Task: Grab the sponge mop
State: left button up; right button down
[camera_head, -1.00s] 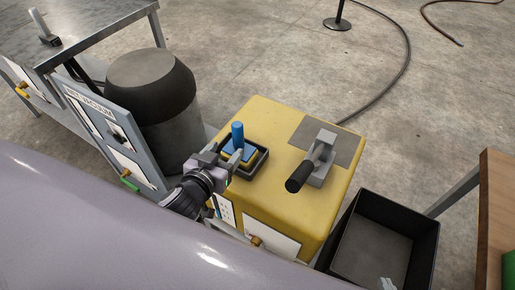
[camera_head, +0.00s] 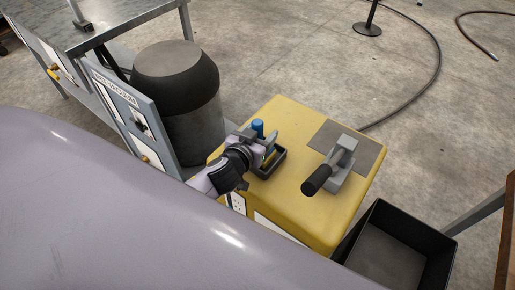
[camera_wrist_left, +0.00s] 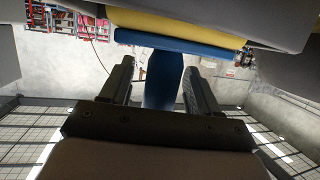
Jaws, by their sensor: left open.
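The sponge mop has an upright blue handle (camera_head: 257,126), seen in the head view at the black tray on the yellow cabinet. My left gripper (camera_head: 268,146) is at the tray and hides most of the mop's lower part. In the left wrist view the blue handle (camera_wrist_left: 163,80) stands between the two spread fingers of my left gripper (camera_wrist_left: 158,75), with a gap showing on both sides. The mop's blue plate and yellow sponge (camera_wrist_left: 180,38) show beyond the fingers. My right gripper is not in view.
The black tray (camera_head: 283,157) sits on the yellow cabinet (camera_head: 300,212). A grey lever device with a black handle (camera_head: 317,180) stands to its right. A black open bin (camera_head: 410,224) is at the cabinet's right. A dark drum (camera_head: 178,75) and grey panel (camera_head: 128,113) are to the left.

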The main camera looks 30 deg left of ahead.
pick_arm(q)
jog(key=c, duration=1)
grip_shut()
jog(key=shift+w+r, duration=0.1)
